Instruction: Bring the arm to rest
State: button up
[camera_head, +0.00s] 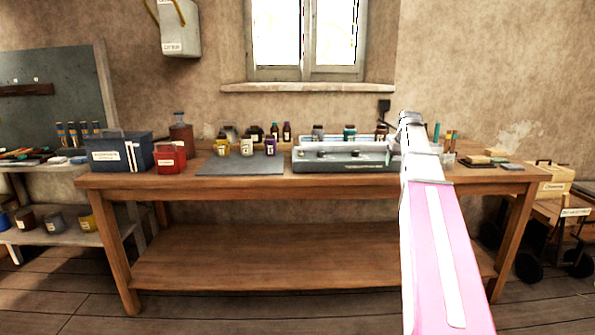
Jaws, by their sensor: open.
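My arm, pink and white, stretches from the bottom right of the head view up over the front of the workbench (300,190). My gripper (409,118) is at its far end, small in the picture, in front of the wall and above the right half of the bench. It is open, and I see nothing held in it. The arm hides part of the bench top and the right end of a grey metal device (345,164) with several knobs.
On the bench stand a dark blue box (107,155), a red box (168,160), and a grey mat (212,167) with several jars. Small blocks (478,159) lie at the right. A side shelf (55,237) stands left, a cart (560,208) right. The bench's lower shelf is bare.

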jog(key=s+a+f+g, duration=0.1)
jog(key=s+a+f, duration=0.25)
jog(key=f, duration=0.35)
jog(key=s+a+f, duration=0.3)
jog(key=a+f, duration=0.1)
jog(key=f, duration=0.3)
jog(key=s+a+f+g, duration=0.1)
jog(key=s+a+f, duration=0.3)
jog(key=f, duration=0.4)
jog(key=s+a+f+g, duration=0.1)
jog(key=s+a+f, duration=0.3)
jog(key=s+f, duration=0.4)
jog(key=s+a+f+g, duration=0.1)
jog(key=s+a+f, duration=0.3)
jog(key=s+f, duration=0.4)
jog(key=shift+s+a+f, duration=0.3)
jog(key=shift+s+f, duration=0.05)
jog(key=shift+s, duration=0.5)
